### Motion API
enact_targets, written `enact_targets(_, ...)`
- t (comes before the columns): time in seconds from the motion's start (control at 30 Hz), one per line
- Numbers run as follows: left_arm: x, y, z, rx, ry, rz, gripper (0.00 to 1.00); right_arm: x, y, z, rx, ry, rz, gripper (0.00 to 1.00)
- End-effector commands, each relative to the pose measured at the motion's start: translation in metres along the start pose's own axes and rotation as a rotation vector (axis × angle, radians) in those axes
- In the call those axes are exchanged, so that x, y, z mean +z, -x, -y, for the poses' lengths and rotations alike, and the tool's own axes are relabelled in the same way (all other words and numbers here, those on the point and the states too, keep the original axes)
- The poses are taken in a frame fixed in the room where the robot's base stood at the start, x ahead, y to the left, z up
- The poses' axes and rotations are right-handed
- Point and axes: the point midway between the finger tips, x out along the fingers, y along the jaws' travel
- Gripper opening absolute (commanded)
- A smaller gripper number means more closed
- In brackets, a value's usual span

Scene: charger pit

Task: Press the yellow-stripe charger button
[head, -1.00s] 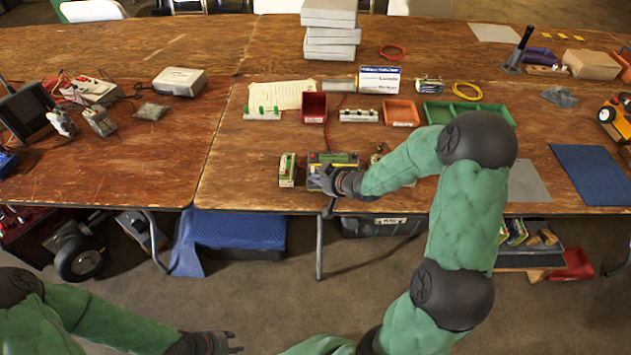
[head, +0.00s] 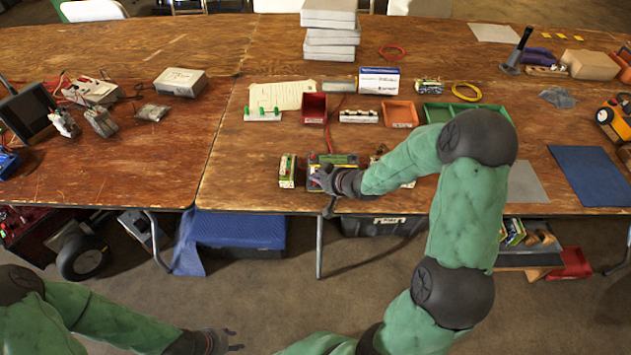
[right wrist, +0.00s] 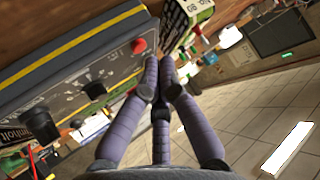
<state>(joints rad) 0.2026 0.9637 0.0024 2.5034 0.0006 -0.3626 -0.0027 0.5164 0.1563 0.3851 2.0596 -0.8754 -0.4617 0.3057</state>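My left gripper (head: 236,340) is low at the front, empty, fingers apart.
A small green and white block (head: 287,170) stands left of the charger, and another part-hidden item stands to its right. A red bin (head: 314,108), an orange tray (head: 400,113) and a green tray (head: 465,111) are behind. The table left of the block is bare.

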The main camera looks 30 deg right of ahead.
Motion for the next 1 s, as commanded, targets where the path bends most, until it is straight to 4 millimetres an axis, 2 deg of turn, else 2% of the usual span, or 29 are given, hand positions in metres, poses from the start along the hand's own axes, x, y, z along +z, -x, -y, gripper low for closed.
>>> enact_targets(0.17, 0.000, 0.003, -0.001, 0.000, 0.000, 0.000, 0.40, -0.003, 0.003, 0.001, 0.000, 0.000, 0.000, 0.00)
enact_targets(0.7, 0.002, 0.042, -0.015, 0.000, 0.000, 0.000, 0.40, -0.033, 0.034, 0.013, 0.000, -0.001, 0.000, 0.00)
enact_targets(1.0, 0.002, 0.043, -0.015, 0.000, 0.000, 0.000, 0.40, -0.033, 0.035, 0.014, 0.000, 0.000, 0.000, 0.00)
